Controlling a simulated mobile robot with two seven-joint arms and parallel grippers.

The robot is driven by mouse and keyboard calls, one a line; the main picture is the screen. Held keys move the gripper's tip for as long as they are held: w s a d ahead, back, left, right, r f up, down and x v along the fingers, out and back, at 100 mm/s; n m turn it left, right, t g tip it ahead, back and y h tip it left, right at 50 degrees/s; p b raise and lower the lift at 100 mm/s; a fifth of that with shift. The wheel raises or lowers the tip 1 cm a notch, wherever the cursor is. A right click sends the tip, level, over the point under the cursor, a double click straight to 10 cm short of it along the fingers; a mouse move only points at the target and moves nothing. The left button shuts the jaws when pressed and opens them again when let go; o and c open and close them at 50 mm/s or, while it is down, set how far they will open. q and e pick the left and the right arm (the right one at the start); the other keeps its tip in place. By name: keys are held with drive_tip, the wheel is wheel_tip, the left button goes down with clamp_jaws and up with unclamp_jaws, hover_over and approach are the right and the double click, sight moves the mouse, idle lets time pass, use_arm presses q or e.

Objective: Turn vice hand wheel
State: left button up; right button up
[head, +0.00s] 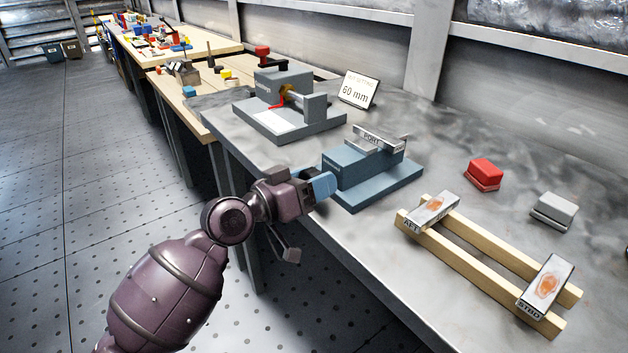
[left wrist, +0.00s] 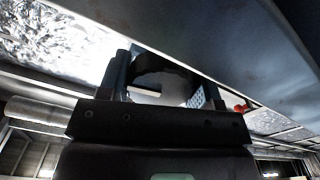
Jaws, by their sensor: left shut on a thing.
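The blue vice (head: 362,172) stands at the front edge of the grey bench, with a metal block marked PORT (head: 380,138) in its jaws. My left gripper (head: 322,186) is at the left end of the vice, over the bench edge. In the left wrist view the left gripper (left wrist: 162,88) has its two fingers on either side of a dark round rim, the hand wheel (left wrist: 165,64), and is shut on it. My right gripper is not in view.
Behind the vice stands a grey fixture (head: 285,90) with a red handle and a 60 mm sign (head: 358,90). To the right, wooden rails (head: 480,262) carry two marked blocks. A red block (head: 484,174) and a grey block (head: 554,210) lie beyond. Open floor lies left.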

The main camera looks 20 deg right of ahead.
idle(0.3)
use_arm(q)
drive_tip(key=o, duration=0.9)
drive_tip(key=shift+a, duration=0.15)
drive_tip(key=v, duration=1)
drive_tip(key=shift+s+a, duration=0.15)
drive_tip(key=shift+a, duration=0.1)
drive_tip(key=shift+r, duration=0.1)
